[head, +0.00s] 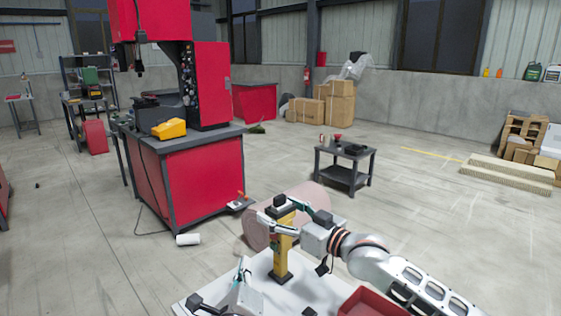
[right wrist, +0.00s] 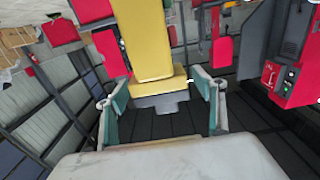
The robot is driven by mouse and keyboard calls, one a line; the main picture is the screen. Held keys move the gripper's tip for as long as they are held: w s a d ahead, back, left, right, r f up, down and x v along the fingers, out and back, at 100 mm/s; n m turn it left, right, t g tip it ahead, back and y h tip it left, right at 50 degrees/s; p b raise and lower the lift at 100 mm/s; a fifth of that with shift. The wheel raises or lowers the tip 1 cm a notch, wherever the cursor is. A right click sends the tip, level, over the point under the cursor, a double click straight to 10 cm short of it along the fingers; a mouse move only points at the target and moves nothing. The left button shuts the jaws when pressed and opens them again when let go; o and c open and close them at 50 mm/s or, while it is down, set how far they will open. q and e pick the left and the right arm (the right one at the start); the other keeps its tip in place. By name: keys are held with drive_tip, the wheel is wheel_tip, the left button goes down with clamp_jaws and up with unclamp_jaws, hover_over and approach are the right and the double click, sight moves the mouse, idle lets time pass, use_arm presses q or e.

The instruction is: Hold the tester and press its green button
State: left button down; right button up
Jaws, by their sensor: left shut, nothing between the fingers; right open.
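The tester (head: 284,254) is a yellow upright post with a dark head and dark base. It stands on the white table in the head view. My right gripper (head: 270,222) is open at the tester's upper part, its fingers at either side. In the right wrist view, the yellow body (right wrist: 150,45) and its grey end lie between the two spread teal fingers (right wrist: 160,105); contact is not clear. I cannot make out the green button. My left gripper (head: 245,266) is shut and empty, low and left of the tester's base.
The white table (head: 310,292) has a red tray (head: 372,304) at its front right. A pinkish roll (head: 258,232) lies on the floor behind the tester. A red workbench (head: 200,180) stands behind left, and a small dark cart (head: 344,165) behind right.

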use_arm(q)
drive_tip(key=shift+r+p, duration=1.55)
drive_tip(key=shift+r, duration=1.2)
use_arm(e)
drive_tip(key=v, duration=2)
drive_tip(key=shift+r, duration=0.1)
